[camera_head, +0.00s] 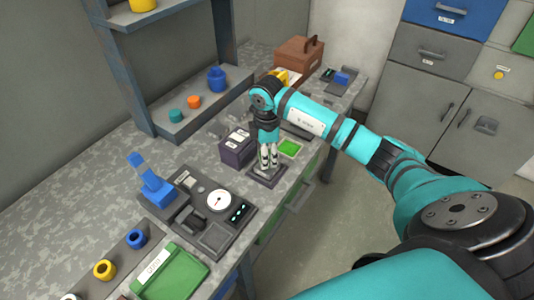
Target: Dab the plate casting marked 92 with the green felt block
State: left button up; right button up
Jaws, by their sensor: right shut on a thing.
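My right gripper (268,161) points down over a small dark plate-like base (267,178) at the middle of the bench. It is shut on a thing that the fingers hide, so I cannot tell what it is. A dark purple box (237,150) with white labels stands close to the left of the gripper. I cannot read a 92 anywhere. My left gripper is out of view.
A dark device with a round dial (219,202) and a blue lever press (152,183) stand nearer on the bench. A green tray (172,273) lies at the front. A brown case (299,54) stands at the back. Blue, orange and teal parts sit on the shelf (174,131).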

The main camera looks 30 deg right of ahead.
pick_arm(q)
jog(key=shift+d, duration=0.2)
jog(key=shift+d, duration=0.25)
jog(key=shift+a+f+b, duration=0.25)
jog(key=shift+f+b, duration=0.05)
pick_arm(e)
jog(key=shift+f, duration=0.5)
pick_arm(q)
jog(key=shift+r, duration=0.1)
pick_arm(e)
jog(key=shift+s+f, duration=0.1)
dwell(1.0)
notch_tip(320, 180, up, 7)
jog(key=p, duration=0.6)
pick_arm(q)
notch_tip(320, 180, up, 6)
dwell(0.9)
